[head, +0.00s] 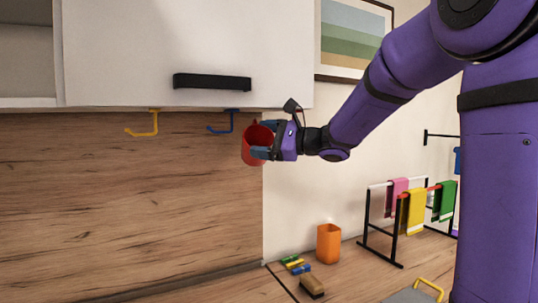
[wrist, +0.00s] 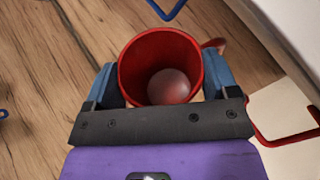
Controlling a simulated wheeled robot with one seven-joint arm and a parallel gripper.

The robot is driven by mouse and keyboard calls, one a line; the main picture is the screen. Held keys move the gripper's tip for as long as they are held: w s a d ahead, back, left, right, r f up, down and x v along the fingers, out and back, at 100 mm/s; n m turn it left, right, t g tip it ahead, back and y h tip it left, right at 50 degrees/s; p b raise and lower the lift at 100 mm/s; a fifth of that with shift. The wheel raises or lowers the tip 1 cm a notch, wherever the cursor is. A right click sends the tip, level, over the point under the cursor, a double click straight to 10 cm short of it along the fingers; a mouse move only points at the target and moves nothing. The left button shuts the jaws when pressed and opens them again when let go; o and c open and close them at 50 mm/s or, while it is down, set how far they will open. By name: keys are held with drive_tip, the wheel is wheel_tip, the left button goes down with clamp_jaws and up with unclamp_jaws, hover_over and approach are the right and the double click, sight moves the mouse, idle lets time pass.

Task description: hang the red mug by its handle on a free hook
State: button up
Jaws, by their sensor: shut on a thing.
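The red mug (head: 252,148) is held below the right end of the wall cabinet, in front of the wood splashback. My gripper (head: 264,139) is shut on it, with blue fingers on opposite sides. In the wrist view the red mug (wrist: 125,72) shows its open mouth, with a pale round shape inside. Its handle (wrist: 214,46) sticks out toward the cabinet side. The blue hook (head: 226,127) is empty, just left of the mug, and the yellow hook (head: 150,130) farther left is empty. A red hook (wrist: 262,138) shows apart from the mug; nothing is seen hanging on it.
The white cabinet (head: 120,60) with a black handle (head: 212,82) is close above the mug. An orange cup (head: 328,243), small blocks (head: 297,265) and a towel rack (head: 385,245) stand on the counter, lower right. The splashback's left part is clear.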

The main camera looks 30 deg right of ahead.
sight(269, 134)
drive_tip(key=shift+d+r, duration=0.25)
drive_tip(key=shift+d, duration=0.85)
drive_tip(key=shift+d+r, duration=0.2)
drive_tip(key=shift+d, duration=0.9)
drive_tip(key=shift+w+d+f, duration=0.1)
drive_tip(key=shift+d+f, duration=0.25)
drive_tip(key=shift+d, duration=0.6)
drive_tip(key=shift+d+f, duration=0.35)
drive_tip(key=shift+d, duration=0.55)
drive_tip(key=shift+w+d+f, duration=0.1)
drive_tip(key=shift+d+f, duration=0.25)
drive_tip(key=shift+d, duration=0.6)
drive_tip(key=o, duration=1)
